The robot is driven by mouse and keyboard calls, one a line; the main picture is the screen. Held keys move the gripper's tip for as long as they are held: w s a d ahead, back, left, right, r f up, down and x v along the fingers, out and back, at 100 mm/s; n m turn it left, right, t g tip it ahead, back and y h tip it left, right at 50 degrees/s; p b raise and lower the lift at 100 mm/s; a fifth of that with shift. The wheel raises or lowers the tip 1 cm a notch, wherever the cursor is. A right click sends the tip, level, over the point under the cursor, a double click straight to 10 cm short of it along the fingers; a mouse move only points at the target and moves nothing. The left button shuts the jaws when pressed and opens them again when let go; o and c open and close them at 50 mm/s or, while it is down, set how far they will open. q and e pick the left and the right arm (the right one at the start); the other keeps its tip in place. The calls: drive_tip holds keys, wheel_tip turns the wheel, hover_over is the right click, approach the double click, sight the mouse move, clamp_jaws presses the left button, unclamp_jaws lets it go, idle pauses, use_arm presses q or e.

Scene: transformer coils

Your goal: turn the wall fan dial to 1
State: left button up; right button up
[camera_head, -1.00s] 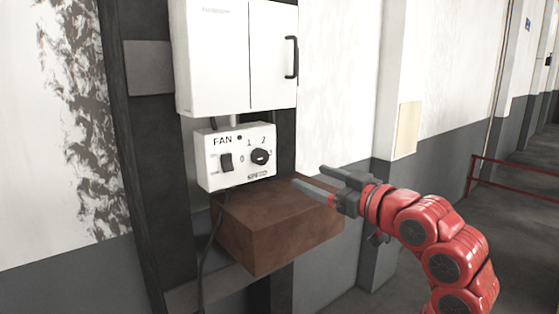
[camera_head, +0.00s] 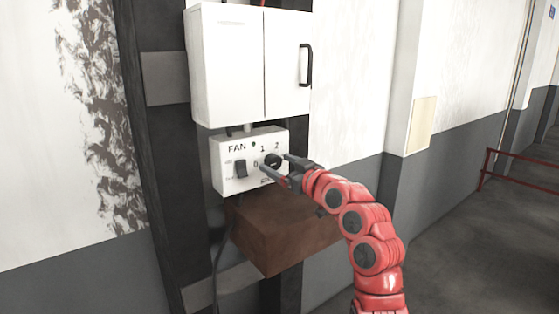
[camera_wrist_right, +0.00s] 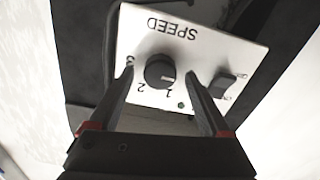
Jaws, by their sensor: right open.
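In the right wrist view, upside down, the dial (camera_wrist_right: 160,72) lies between the open fingertips (camera_wrist_right: 160,79). Its pale mark points right, away from the 3, rather than straight at the 1. Contact with the dial cannot be told. My left gripper is not in view.
A black rocker switch (camera_head: 240,170) is beside the dial on the same box. A white cabinet (camera_head: 228,65) with a black handle hangs above. A brown block (camera_head: 270,248) juts out below. A dark cable (camera_head: 218,265) hangs down. Open floor lies to the right.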

clamp_jaws()
idle(0.5)
drive_tip(key=shift+w+f+m+b, duration=0.1)
drive_tip(key=shift+f+m+b, duration=0.05)
drive_tip(key=shift+m+b, duration=1.95)
drive_tip(key=shift+m, duration=0.3)
drive_tip(key=m+b, duration=0.1)
drive_tip(key=m, duration=0.2)
drive_tip(key=shift+d+m, duration=0.1)
drive_tip(key=shift+m, duration=1.8)
